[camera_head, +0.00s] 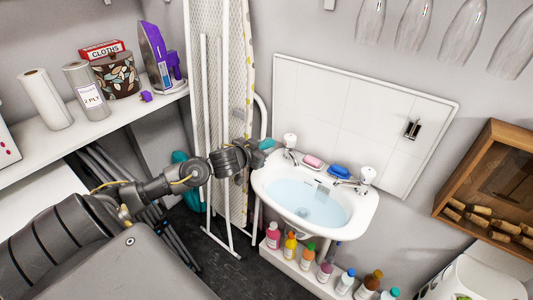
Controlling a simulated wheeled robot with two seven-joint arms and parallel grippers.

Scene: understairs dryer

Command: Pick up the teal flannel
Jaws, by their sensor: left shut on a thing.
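The teal flannel (267,144) shows as a small teal patch at the back left corner of the white sink (262,188). My left gripper (257,150) reaches in from the left and is shut on the flannel. The gripper's dark body hides part of the flannel, and I cannot tell whether it still touches the sink rim. My right gripper is out of view.
Two taps, a pink soap (312,161) and a blue item (338,171) sit along the sink's back. Water fills the basin. Several bottles stand on a ledge (296,271) below. An ironing board (236,100) leans behind my arm. A wooden cabinet (455,190) hangs right.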

